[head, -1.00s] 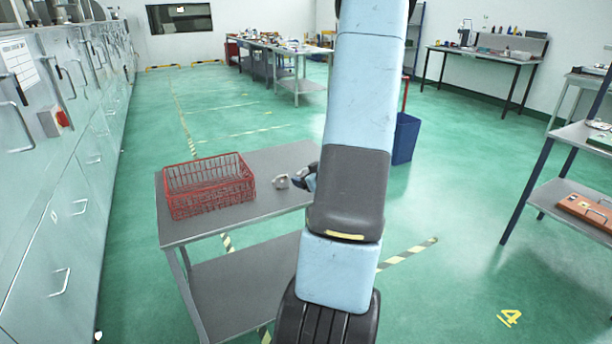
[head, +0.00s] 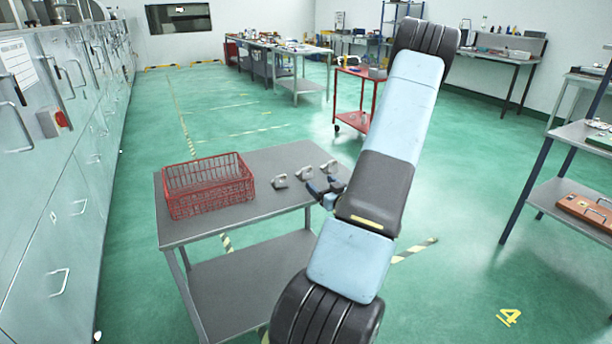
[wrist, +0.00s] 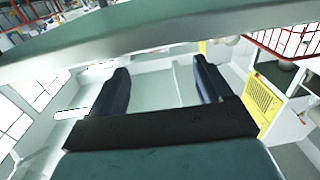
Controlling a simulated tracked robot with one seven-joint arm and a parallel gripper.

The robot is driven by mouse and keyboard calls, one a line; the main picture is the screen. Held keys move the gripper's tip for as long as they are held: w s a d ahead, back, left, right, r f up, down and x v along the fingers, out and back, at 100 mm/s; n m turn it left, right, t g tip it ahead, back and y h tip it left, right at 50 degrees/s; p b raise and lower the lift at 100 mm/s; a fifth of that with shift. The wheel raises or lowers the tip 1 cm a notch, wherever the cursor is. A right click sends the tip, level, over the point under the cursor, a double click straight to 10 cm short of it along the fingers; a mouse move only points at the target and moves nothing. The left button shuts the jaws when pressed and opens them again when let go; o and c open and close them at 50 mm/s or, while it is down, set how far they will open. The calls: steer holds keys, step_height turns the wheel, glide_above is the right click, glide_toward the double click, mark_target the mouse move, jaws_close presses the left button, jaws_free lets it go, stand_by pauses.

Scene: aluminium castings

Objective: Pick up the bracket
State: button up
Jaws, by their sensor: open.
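Three small grey castings stand in a row on the grey table (head: 262,213): a left one (head: 279,181), a middle one (head: 306,173) and a right one (head: 330,167). I cannot tell which is the bracket. My gripper (head: 322,188) is by the table's right part, just in front of the middle and right castings in the head view. Its dark fingers are apart. In the wrist view my gripper (wrist: 162,70) is open, with nothing between its fingers. No casting shows clearly there.
A red wire basket (head: 210,186) stands on the table's left part, left of the castings; its corner shows in the wrist view (wrist: 290,38). Grey cabinets (head: 60,190) line the left side. A red trolley (head: 352,98) stands behind. Green floor is free to the right.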

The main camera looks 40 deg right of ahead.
mark_target(308, 171)
steer(key=shift+w+d+r, duration=0.1)
steer(key=shift+w+d, duration=0.25)
steer(key=shift+w, duration=1.05)
steer(key=shift+w+d+f, duration=0.1)
steer(key=shift+w+d, duration=0.25)
steer(key=shift+w, duration=1)
steer(key=shift+w+d+r, duration=0.1)
steer(key=shift+w+d, duration=0.25)
steer(key=shift+w, duration=1.05)
steer(key=c, duration=1.2)
